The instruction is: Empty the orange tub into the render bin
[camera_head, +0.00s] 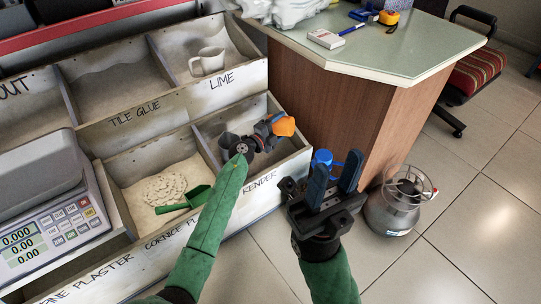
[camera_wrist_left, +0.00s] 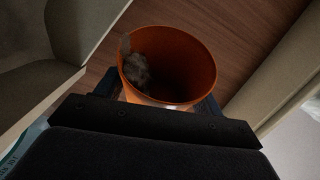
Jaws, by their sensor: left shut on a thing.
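The orange tub (camera_head: 284,126) shows in the head view past my left gripper (camera_head: 268,134), near the right wall of the render bin (camera_head: 287,166). My left gripper is shut on the tub and hides much of it. In the left wrist view the tub (camera_wrist_left: 196,50) has its open mouth towards the camera, and a grey lump of material (camera_wrist_left: 137,70) lies inside against one side. I cannot tell how far the tub is tilted. The render bin's inside is partly hidden by my arm. My right gripper (camera_head: 335,176) is open and empty, right of the bin.
A jug (camera_head: 207,61) is in the lime bin. A scale (camera_head: 55,220), a counter (camera_head: 390,45) and a metal canister (camera_head: 393,208) stand nearby.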

